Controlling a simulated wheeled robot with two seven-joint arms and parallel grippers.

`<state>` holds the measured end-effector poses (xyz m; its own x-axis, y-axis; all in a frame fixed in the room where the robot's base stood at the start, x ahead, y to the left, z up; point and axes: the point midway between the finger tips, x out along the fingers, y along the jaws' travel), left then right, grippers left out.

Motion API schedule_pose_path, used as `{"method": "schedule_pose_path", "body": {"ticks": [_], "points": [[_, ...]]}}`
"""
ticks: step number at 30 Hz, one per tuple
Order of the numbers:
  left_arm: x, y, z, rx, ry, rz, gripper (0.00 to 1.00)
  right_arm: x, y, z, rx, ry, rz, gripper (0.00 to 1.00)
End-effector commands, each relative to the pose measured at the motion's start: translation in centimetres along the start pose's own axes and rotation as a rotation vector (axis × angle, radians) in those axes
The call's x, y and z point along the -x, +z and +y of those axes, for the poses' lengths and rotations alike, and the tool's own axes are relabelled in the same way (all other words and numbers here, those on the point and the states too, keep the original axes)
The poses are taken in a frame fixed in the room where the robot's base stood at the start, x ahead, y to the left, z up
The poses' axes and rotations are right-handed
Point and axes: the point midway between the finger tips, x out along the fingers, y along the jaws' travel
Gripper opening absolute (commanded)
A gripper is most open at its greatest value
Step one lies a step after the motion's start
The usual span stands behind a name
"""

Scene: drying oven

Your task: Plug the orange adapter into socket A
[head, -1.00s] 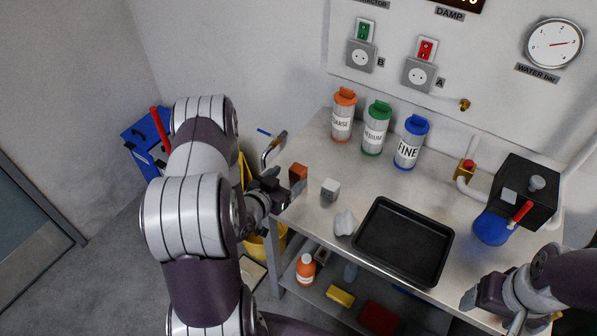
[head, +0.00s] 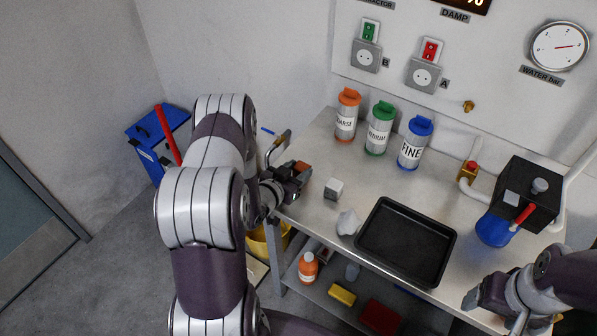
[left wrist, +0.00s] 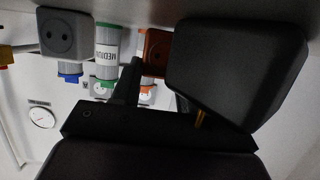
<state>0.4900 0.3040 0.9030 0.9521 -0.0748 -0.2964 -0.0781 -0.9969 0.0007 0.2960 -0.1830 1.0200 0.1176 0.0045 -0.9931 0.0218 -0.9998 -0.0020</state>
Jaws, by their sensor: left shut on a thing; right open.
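The orange adapter (head: 302,166) is a small block at the left end of the bench. My left gripper (head: 294,174) is shut on it, and its fingers cover part of it. The orange adapter also shows in the left wrist view (left wrist: 154,50), between the dark fingers. Whether it touches the bench I cannot tell. Socket A (head: 424,76) is a grey wall socket with two holes, below a red switch (head: 431,49), apart from the adapter. My right gripper (head: 484,294) is open and empty at the lower right.
Socket B (head: 366,56) is left of socket A. A grey-white adapter (head: 333,188) stands right of my left gripper. Orange, green and blue-lidded canisters (head: 380,128) stand below the sockets. A black tray (head: 450,238), crumpled white item (head: 348,222) and black box (head: 530,190) occupy the bench.

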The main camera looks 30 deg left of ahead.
Motion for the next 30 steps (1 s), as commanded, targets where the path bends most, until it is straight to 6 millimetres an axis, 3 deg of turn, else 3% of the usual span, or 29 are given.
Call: {"method": "schedule_pose_path", "body": {"ticks": [7, 21, 30], "points": [[1.3, -3.9, 0.1, -0.003, 0.000, 0.004, 0.13, -0.2, 0.0, 0.0, 0.000, 0.000, 0.000, 0.74], [10.4, -7.2, 7.0, -0.001, 0.001, 0.002, 0.13, -0.4, 0.0, 0.0, 0.000, 0.000, 0.000, 0.74], [11.5, -7.6, 7.8, -0.001, 0.000, 0.002, 0.13, -0.4, 0.0, 0.0, 0.000, 0.000, 0.000, 0.74]]}}
